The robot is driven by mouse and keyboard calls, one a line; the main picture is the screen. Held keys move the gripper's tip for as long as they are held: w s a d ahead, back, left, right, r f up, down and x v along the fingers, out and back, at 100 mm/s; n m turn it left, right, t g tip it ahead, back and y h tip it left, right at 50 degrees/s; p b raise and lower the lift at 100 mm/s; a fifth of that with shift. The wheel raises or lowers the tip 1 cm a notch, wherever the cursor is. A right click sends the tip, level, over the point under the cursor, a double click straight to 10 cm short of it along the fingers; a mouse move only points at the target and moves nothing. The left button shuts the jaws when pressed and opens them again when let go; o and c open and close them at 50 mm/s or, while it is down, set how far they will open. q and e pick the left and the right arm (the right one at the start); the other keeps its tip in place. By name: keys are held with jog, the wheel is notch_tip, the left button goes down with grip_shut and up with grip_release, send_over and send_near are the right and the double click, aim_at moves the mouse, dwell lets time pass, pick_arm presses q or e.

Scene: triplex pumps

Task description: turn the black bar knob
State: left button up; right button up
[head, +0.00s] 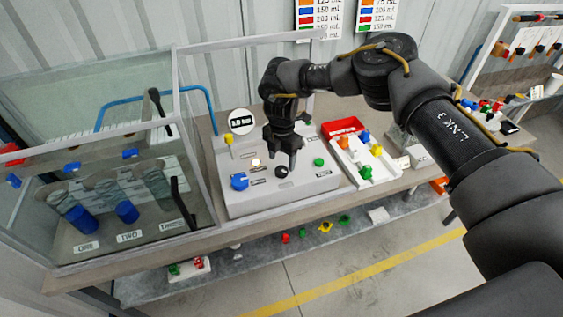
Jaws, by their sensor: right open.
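The black knob (281,172) is on the sloped top of a light grey control box (310,188), near the middle. It looks small and dark, and its bar shape and angle are hard to make out. My right gripper (283,160) points down just above and behind this knob, with its fingers apart and nothing seen between them. I cannot tell whether a finger touches the knob. My left gripper is not in view.
The box also carries a blue knob (239,181), a green button (319,162), a lit lamp (255,162) and a round gauge (241,121). A glass-walled tank (205,170) stands left. A white tray (350,157) of coloured parts and a red bin (342,127) stand right.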

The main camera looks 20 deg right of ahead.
aim_at(282, 170)
notch_tip(282, 170, down, 3)
jog(key=shift+s+f+p, duration=0.1)
jog(key=shift+p, duration=0.4)
jog(key=shift+f, duration=0.35)
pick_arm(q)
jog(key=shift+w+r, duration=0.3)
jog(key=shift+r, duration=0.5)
pick_arm(e)
jog(key=shift+c, duration=0.3)
